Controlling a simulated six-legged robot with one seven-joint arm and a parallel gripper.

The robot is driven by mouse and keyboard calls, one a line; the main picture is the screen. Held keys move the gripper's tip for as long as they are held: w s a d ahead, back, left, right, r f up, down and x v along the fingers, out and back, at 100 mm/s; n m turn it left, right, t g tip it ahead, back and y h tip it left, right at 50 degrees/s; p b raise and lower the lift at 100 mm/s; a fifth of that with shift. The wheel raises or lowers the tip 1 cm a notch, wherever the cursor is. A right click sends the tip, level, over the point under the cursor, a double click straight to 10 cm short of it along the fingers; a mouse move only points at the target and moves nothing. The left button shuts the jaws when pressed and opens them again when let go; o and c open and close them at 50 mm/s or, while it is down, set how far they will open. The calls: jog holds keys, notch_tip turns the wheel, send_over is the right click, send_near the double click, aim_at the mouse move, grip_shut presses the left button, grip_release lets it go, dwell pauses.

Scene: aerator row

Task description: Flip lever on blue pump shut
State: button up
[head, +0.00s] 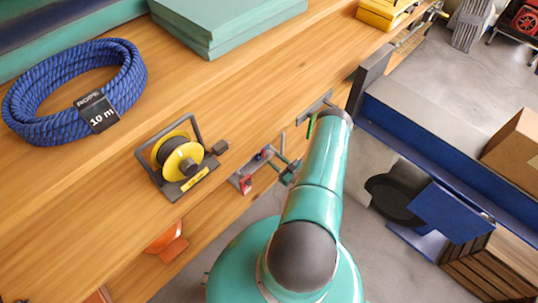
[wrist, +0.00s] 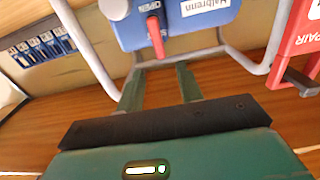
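The blue pump (wrist: 180,22) is at the top middle of the wrist view, inside a grey tube frame (wrist: 97,62). Its front has white labels, one reading "OPEN" beside the red lever (wrist: 156,36). The lever lies along the pump's front, pointing toward my gripper. My gripper (wrist: 160,85) is open and empty, with its two fingers apart just below the lever and no visible contact with it.
A red item lettered "PAIR" (wrist: 298,42) stands right of the pump. Small blue items (wrist: 42,47) line the left. On the bench are a blue rope coil (head: 60,95), a yellow cable reel (head: 181,160) and green boxes (head: 225,20).

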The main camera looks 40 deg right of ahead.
jog(key=s, duration=0.7)
jog(key=shift+s, duration=0.15)
dwell(0.3)
